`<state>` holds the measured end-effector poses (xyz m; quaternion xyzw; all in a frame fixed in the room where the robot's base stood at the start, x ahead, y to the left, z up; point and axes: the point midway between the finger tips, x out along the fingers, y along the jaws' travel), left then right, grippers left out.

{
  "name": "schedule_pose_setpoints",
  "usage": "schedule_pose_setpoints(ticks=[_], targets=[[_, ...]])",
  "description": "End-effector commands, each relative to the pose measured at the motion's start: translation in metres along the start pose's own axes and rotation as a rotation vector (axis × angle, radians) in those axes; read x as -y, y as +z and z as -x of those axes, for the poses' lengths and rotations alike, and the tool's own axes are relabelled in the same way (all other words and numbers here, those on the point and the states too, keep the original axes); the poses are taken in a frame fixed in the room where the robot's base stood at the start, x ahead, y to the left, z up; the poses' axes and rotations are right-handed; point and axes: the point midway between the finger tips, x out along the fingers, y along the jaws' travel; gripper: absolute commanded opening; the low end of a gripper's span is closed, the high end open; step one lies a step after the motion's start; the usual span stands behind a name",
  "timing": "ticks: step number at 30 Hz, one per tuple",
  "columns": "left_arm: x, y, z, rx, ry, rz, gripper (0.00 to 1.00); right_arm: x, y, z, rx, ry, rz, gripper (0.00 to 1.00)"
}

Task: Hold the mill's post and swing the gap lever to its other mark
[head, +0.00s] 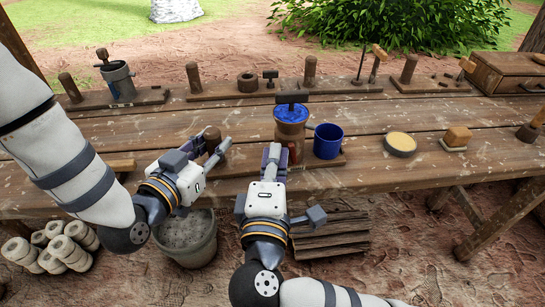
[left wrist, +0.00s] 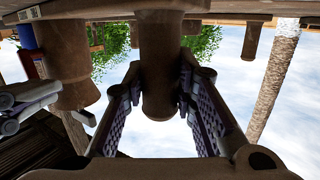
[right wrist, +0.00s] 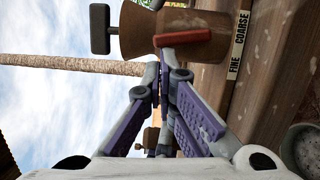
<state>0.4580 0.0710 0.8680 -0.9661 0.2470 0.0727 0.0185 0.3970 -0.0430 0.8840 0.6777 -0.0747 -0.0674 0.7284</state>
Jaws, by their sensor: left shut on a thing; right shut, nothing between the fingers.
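The mill (head: 290,133) stands on a board at mid-table, with a blue hopper on top and a dark crank. Its red lever (head: 293,152) also shows in the right wrist view (right wrist: 182,37), beside a FINE/COARSE label (right wrist: 238,48); I cannot tell exactly which mark it points to. The wooden post (head: 212,137) stands left of the mill. My left gripper (head: 205,146) is shut on the post, which shows between its fingers in the left wrist view (left wrist: 160,70). My right gripper (head: 271,152) is shut and empty, fingertips close to the lever; contact is unclear.
A blue mug (head: 328,141) stands right of the mill. Further right are a round dish (head: 400,144) and a brush-like block (head: 457,138). Boards with posts line the back. A bucket (head: 187,240) stands on the ground below the table's front edge.

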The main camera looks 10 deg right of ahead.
Motion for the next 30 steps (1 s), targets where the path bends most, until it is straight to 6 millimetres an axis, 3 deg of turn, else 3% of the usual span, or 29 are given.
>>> schedule_pose_setpoints(ticks=[14, 24, 30], targets=[[0.001, -0.001, 0.0, -0.001, -0.002, 0.0, 0.0, -0.008, 0.002, -0.001, 0.002, 0.002, -0.003, 0.0], [0.001, -0.001, 0.0, -0.001, -0.002, 0.0, 0.0, -0.077, 0.007, -0.002, 0.001, 0.002, -0.007, 0.0], [0.001, -0.001, 0.0, -0.001, -0.001, 0.0, 0.0, -0.099, 0.009, -0.002, 0.001, 0.001, -0.003, 0.0]])
